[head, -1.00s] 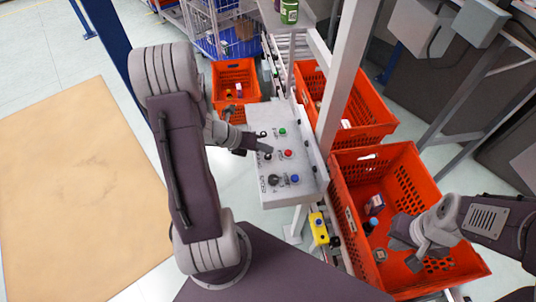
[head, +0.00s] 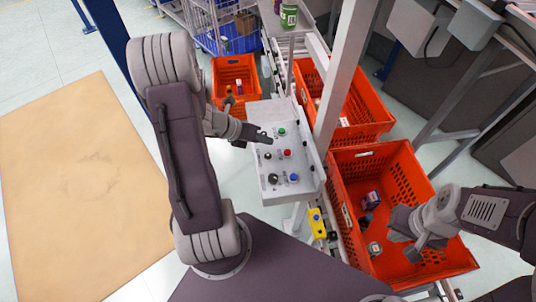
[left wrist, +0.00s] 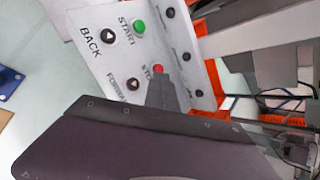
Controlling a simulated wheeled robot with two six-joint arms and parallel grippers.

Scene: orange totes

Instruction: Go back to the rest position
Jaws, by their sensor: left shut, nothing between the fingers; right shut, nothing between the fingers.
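My left gripper (head: 262,138) is shut and empty. It hovers over the upper left part of the white control panel (head: 270,199), close to the green button (head: 282,132). In the left wrist view, the tip of my left gripper (left wrist: 166,92) overlaps the panel just below the red button (left wrist: 157,69), with START and BACK labels beyond. I cannot tell its exact height above the panel. My right gripper (head: 404,243) is shut and empty, over the near right orange tote (head: 350,222).
A second orange tote (head: 375,128) stands behind, and a smaller one (head: 222,96) at the back left. A grey post (head: 346,80) rises beside the panel. A yellow button box (head: 315,223) sits below it. Open floor and a tan mat (head: 70,190) lie left.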

